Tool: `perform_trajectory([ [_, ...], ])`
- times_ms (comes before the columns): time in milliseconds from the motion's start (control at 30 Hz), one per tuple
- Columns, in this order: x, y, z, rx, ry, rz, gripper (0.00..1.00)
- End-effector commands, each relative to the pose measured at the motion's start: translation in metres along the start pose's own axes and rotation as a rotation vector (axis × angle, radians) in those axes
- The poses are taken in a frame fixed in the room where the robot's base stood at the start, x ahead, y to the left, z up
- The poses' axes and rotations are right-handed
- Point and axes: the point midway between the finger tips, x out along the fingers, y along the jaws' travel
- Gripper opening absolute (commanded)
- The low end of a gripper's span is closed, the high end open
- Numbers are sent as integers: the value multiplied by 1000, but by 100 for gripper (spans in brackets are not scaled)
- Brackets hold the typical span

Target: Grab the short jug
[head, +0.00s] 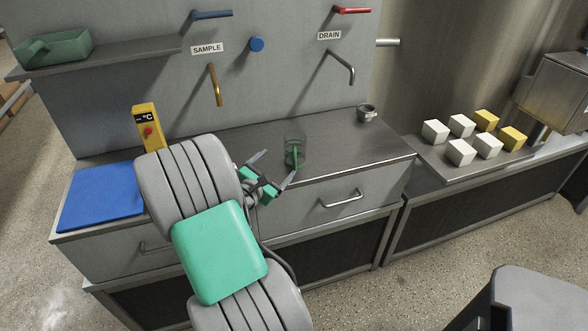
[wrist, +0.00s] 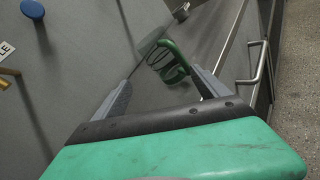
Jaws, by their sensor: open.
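The short jug (head: 295,143) looks like a clear, see-through vessel with a green handle. It stands upright on the grey counter, its handle facing the front. My gripper (head: 275,169) is open and empty, just in front and to the left of the jug, with its fingers pointing toward it. In the wrist view, the jug's green handle (wrist: 168,62) shows beyond my gripper (wrist: 162,82), roughly between the fingertips. The fingers appear apart from it. The jug's clear wall is hard to make out there.
A small metal cup (head: 367,114) stands behind and right of the jug. A brass tap (head: 214,86) and a steel tap (head: 343,68) project from the wall above. A yellow meter (head: 147,127) and blue mat (head: 102,196) are at left. White and yellow cubes (head: 461,152) lie right.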

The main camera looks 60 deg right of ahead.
Motion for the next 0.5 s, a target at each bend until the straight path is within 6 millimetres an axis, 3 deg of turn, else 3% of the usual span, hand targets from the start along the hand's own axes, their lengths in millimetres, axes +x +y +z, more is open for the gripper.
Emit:
perform_trajectory([
  [33, 13, -16, -4, -157, -62, 14, 84],
  [167, 25, -23, 4, -407, -152, 46, 84],
  [500, 73, -14, 14, -438, -166, 47, 84],
])
